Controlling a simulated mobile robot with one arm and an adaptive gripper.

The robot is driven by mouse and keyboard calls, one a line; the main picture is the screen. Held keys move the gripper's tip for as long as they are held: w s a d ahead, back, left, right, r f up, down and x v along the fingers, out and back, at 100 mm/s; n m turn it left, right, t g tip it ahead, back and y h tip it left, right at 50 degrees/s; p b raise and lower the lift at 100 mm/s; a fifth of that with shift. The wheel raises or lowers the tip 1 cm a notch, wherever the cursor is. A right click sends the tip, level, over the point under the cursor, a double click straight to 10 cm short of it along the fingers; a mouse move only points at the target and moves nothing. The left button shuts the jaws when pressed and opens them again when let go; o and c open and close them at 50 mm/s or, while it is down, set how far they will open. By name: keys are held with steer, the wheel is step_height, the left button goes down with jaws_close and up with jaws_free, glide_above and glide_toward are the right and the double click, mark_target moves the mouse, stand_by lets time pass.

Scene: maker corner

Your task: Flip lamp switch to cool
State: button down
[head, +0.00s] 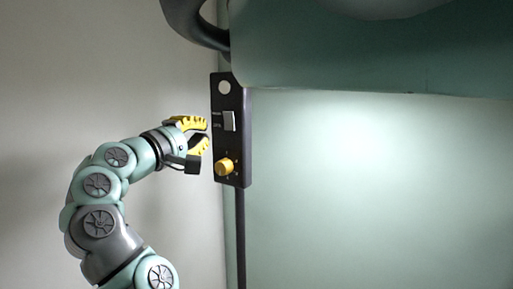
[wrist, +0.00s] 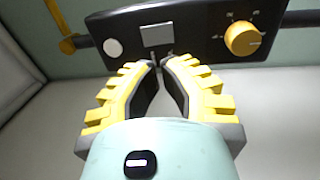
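The lamp's black control panel (head: 217,151) hangs upright in the middle of the head view and spans the top of the wrist view (wrist: 200,27). It carries a grey switch (head: 229,121), which also shows in the wrist view (wrist: 157,34). Two tiny labels beside the switch are too small to read surely, and its setting cannot be told. My gripper (head: 206,132) is just left of the panel, level with the switch or slightly below it. In the wrist view its yellow-backed fingers (wrist: 159,66) have a narrow gap at the tips, just below the switch. Nothing shows between them.
A yellow knob (head: 224,167) sits below the switch on the same panel, close to my lower finger. A pale round button (head: 225,87) is above the switch. The green lamp hood (head: 330,60) overhangs at upper right.

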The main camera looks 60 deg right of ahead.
steer(key=a+b, duration=0.2)
steer(key=a, duration=0.4)
steer(key=shift+s+f+b, duration=0.15)
steer(key=shift+f+b, duration=0.1)
steer(key=shift+b, duration=0.05)
